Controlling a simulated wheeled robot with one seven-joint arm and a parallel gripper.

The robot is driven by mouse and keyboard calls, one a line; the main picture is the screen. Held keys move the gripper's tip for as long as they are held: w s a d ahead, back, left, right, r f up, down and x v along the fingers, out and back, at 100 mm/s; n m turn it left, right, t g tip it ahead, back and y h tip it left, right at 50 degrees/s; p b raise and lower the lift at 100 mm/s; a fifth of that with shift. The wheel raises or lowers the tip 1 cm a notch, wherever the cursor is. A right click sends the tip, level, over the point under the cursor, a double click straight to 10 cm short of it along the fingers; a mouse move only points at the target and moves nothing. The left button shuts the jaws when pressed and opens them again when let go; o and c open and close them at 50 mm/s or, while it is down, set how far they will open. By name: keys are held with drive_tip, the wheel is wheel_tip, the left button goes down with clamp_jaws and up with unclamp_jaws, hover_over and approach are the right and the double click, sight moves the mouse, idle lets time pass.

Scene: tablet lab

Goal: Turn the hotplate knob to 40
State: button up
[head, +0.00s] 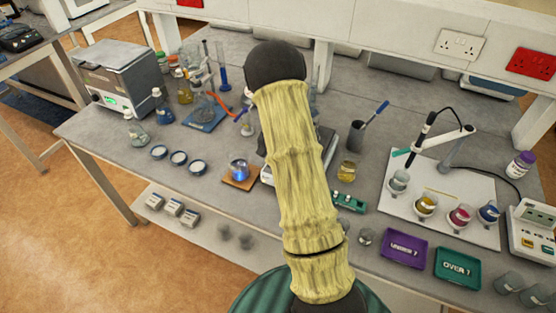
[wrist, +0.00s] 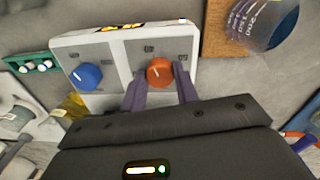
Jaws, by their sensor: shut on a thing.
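The hotplate (wrist: 118,52) shows in the wrist view as a white-edged body with a grey front panel carrying two knobs. The blue knob (wrist: 87,77) is on the left and the orange knob (wrist: 160,72) on the right, each with a pale pointer mark. My gripper (wrist: 161,78) has its two purple-grey fingers on either side of the orange knob, shut on it. In the head view my arm hides most of the hotplate (head: 267,177) and my gripper.
In the wrist view a beaker (wrist: 262,22) stands on a brown board close to the hotplate's right, and a green rack (wrist: 32,63) lies to its left.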

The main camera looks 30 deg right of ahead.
drive_tip(key=shift+w+r, duration=0.1)
drive_tip(key=shift+w, duration=0.05)
drive_tip(key=o, duration=1)
drive_tip(key=r+b, duration=0.1)
drive_tip(key=r, duration=0.7)
drive_tip(key=r+b, duration=0.2)
drive_tip(key=r, duration=0.7)
drive_tip(key=shift+w+a+r, duration=0.15)
drive_tip(key=shift+a, duration=0.05)
drive_tip(key=s+a+f+n+t, duration=0.1)
drive_tip(key=s+a+n, duration=0.2)
drive_tip(key=s+a, duration=0.2)
drive_tip(key=s+a+f+n+t, duration=0.1)
drive_tip(key=s+a+f+n, duration=0.1)
drive_tip(key=s+a, duration=0.3)
drive_tip(key=s+a+f+n, duration=0.2)
drive_tip(key=s+a, duration=0.3)
drive_tip(key=s, duration=0.5)
drive_tip(key=shift+a+f+n+t, duration=0.25)
drive_tip(key=shift+n+t, duration=0.15)
drive_tip(key=shift+n, duration=0.4)
